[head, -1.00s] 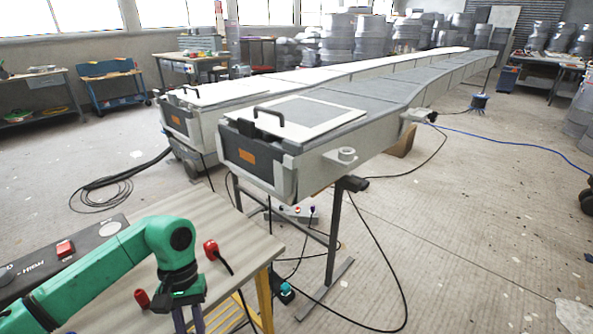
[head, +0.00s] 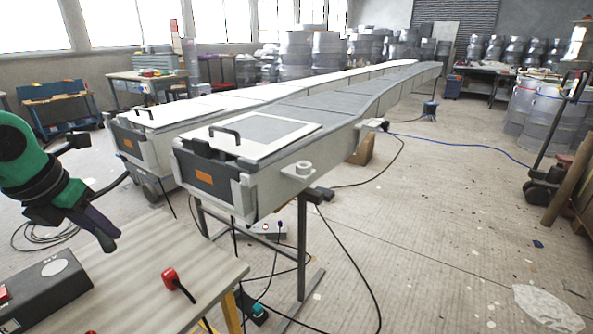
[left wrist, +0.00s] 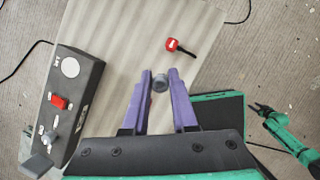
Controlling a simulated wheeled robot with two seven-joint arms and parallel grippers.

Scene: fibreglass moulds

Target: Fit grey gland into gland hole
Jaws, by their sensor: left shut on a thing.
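My left gripper (head: 105,240) is raised above the near table at the left of the head view.
The table (head: 130,262) carries a dark control box (left wrist: 72,105) with a red switch and a red-headed item (head: 169,275) with a black lead. The long near mould (head: 240,195) stands beyond on metal legs. Cables trail on the floor. Floor to the right is mostly open.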

